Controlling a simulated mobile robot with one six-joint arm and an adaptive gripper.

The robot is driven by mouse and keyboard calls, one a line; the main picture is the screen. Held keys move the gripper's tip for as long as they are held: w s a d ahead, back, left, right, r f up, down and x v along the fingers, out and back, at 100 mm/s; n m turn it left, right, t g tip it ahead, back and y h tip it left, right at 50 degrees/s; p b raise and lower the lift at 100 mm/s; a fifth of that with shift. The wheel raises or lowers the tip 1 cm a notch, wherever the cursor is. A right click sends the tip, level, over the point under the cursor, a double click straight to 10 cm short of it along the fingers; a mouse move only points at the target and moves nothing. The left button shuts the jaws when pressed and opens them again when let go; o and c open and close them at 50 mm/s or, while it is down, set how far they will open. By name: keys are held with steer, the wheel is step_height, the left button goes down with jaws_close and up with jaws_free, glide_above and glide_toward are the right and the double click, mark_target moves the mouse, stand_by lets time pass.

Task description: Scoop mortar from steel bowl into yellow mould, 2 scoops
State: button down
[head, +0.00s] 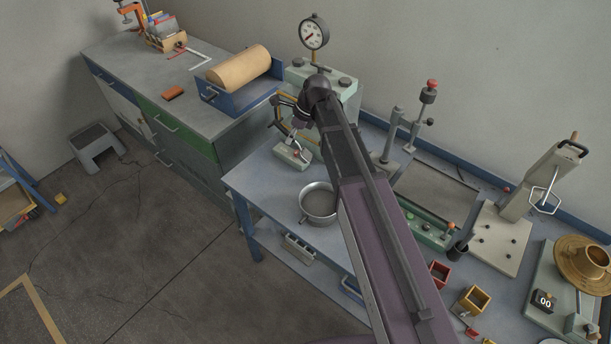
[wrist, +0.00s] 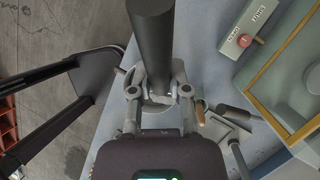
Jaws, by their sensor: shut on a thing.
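My gripper (wrist: 160,92) is shut on a thick dark cylindrical handle (wrist: 152,40) in the wrist view. The working end of this held tool is hidden, so I cannot tell whether it carries anything. In the head view my arm reaches over the bench to its far left part, beyond the steel bowl. The steel bowl (head: 318,219) stands upright near the bench's left front edge, apart from the gripper. Its inside looks grey; how much mortar it holds is unclear. The yellow mould (head: 473,300) is an open square box at the lower right.
A red square mould (head: 438,273) stands beside the yellow one. A pale green machine with a dial gauge (head: 313,33) stands close to my gripper. A small labelled control box (head: 293,154) lies nearby. A scale (head: 566,295) bearing a brass pan is at right.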

steer(key=shift+f, duration=0.15)
steer(key=s+d+f+m+h+b, duration=0.1)
steer(key=s+d+f+m+b, duration=0.1)
steer(key=f+b, duration=0.4)
steer(key=s+d+f+m+h+b, duration=0.1)
steer(key=s+d+f+b, duration=0.2)
steer(key=f+b, duration=0.4)
steer(key=shift+f+m, duration=0.35)
steer(key=shift+m, duration=0.05)
steer(key=shift+w+r, duration=0.1)
steer(key=shift+w+a+r+g+h+p, duration=0.55)
steer(key=shift+h+p, duration=0.3)
steer(key=shift+h, duration=0.25)
steer(key=shift+a+r+m+g+h, duration=0.15)
steer(key=shift+a+g+h, duration=0.05)
steer(key=shift+g+h, duration=0.25)
steer(key=shift+a+r+m+g+h, duration=0.15)
steer(key=shift+g+h, duration=0.15)
steer(key=shift+h, duration=0.25)
